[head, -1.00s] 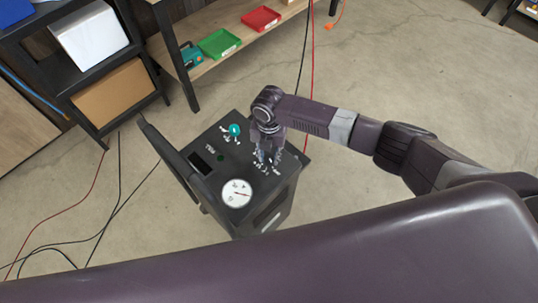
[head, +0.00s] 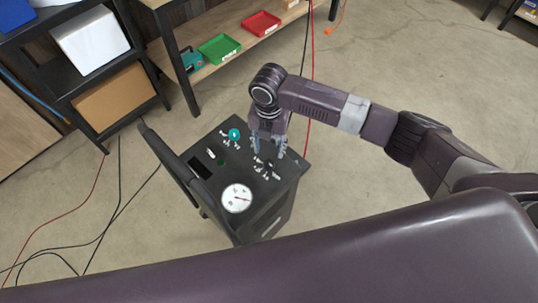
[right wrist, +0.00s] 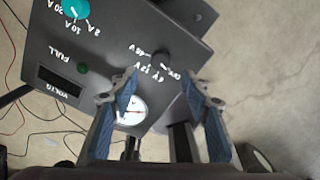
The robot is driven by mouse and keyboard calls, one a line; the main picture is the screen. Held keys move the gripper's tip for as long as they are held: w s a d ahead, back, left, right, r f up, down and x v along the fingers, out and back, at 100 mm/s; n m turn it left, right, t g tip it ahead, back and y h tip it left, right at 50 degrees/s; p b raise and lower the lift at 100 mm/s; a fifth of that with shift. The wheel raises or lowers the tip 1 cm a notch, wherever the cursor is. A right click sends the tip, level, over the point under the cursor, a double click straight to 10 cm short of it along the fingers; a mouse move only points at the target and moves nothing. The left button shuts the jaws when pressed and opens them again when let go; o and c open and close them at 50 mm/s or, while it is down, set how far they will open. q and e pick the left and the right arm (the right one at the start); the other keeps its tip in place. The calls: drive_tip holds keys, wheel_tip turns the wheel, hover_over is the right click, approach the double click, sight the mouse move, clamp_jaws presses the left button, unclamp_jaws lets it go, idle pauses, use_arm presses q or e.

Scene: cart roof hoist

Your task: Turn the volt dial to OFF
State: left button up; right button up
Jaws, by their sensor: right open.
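The volt dial (head: 269,167) is a small black knob with white labels on the dark top of the cart (head: 286,178). In the right wrist view the dial (right wrist: 162,59) has 6V, 12V, 48V and OFF marks around it; I cannot tell which one its pointer faces. My right gripper (head: 269,151) is above the panel by the dial, pointing down. In the right wrist view the right gripper (right wrist: 161,84) is open, with nothing between its blue-padded fingers. It appears apart from the knob. My left gripper is not in view.
A teal knob (head: 234,133) with amp labels, a green button (head: 221,162), a dark display (head: 201,168) and a round white gauge (head: 237,198) share the panel. A handle (head: 172,163) rises on the left. Cables (head: 95,215) lie on the floor.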

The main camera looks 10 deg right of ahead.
wheel_tip(320, 180, up, 4)
drive_tip(key=shift+f, duration=0.1)
idle(0.5)
